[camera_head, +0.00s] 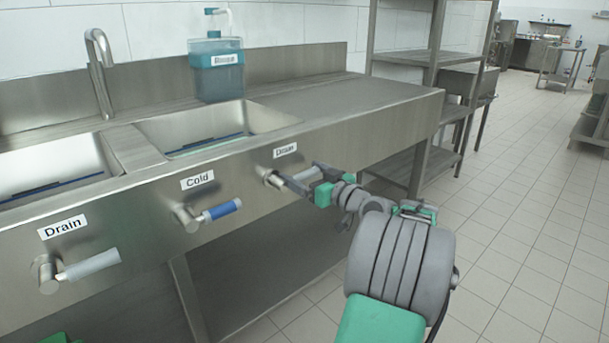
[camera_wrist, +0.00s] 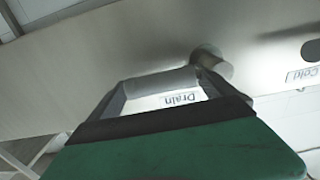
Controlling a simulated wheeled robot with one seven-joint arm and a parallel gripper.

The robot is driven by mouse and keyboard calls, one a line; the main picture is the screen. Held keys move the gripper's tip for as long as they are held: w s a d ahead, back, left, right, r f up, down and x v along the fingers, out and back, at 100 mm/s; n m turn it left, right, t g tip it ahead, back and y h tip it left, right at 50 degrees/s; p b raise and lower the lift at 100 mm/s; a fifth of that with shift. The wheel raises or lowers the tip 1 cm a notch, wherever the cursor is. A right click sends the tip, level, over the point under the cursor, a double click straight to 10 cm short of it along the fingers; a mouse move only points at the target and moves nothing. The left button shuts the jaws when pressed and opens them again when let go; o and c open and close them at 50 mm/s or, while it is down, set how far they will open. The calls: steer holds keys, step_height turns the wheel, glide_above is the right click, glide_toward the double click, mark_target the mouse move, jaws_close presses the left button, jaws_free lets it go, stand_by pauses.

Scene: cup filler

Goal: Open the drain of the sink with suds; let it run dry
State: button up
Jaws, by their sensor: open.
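The steel sink unit has a left basin (camera_head: 55,168) and a right basin (camera_head: 215,128). Dark, blue and green streaks show inside both; I cannot tell suds from water. Below the right basin is the right drain lever (camera_head: 262,171) under a "Drain" label (camera_head: 285,150). My gripper (camera_head: 288,180) is at this lever and partly hides it. In the wrist view the lever's grey handle (camera_wrist: 160,82) lies across between the tips of my open gripper (camera_wrist: 166,88); contact is unclear. The left drain lever (camera_head: 88,266) points right under its "Drain" label (camera_head: 62,226).
A cold lever (camera_head: 222,210) with a blue grip sits between the two drain levers. A faucet (camera_head: 100,72) rises behind the left basin. A blue dispenser (camera_head: 216,68) stands behind the right basin. A shelf rack (camera_head: 432,60) is beyond the counter.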

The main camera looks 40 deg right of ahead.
jaws_close()
stand_by(0.9)
